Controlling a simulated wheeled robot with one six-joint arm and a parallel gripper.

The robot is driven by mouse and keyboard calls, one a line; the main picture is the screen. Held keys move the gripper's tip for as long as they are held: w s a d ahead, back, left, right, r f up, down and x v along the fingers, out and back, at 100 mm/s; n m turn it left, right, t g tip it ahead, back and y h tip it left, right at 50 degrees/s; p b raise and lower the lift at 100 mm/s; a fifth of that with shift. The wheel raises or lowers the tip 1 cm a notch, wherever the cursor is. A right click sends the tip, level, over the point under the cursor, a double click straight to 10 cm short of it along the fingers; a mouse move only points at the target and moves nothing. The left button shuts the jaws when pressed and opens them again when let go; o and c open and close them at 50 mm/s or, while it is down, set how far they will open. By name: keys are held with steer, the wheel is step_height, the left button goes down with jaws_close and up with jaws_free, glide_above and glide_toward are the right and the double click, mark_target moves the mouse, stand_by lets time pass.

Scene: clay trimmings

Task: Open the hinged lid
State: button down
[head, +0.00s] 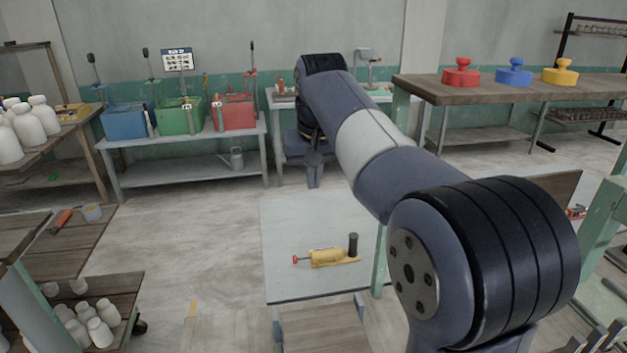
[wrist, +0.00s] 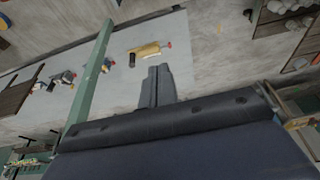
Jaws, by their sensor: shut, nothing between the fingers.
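No hinged lid can be made out for certain. A blue box (head: 125,122), a green box (head: 179,117) and a red box (head: 232,113) stand in a row on the grey bench at the back left. Whether their tops are lids is too small to tell. My gripper (head: 314,183) hangs down at the far end of my arm, to the right of that bench and apart from it. In the wrist view its fingers (wrist: 157,72) are together, with nothing between them.
A yellow tool (head: 327,257) with a red tip and a black cylinder (head: 353,244) lie on the pale table (head: 290,220). They also show in the wrist view. Red, blue and yellow knobbed pieces stand on the wooden bench (head: 420,88) at right. Floor at left centre is clear.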

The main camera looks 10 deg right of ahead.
steer(key=s+r, duration=0.5)
steer(key=s, duration=0.1)
steer(key=shift+d, duration=0.1)
stand_by(0.4)
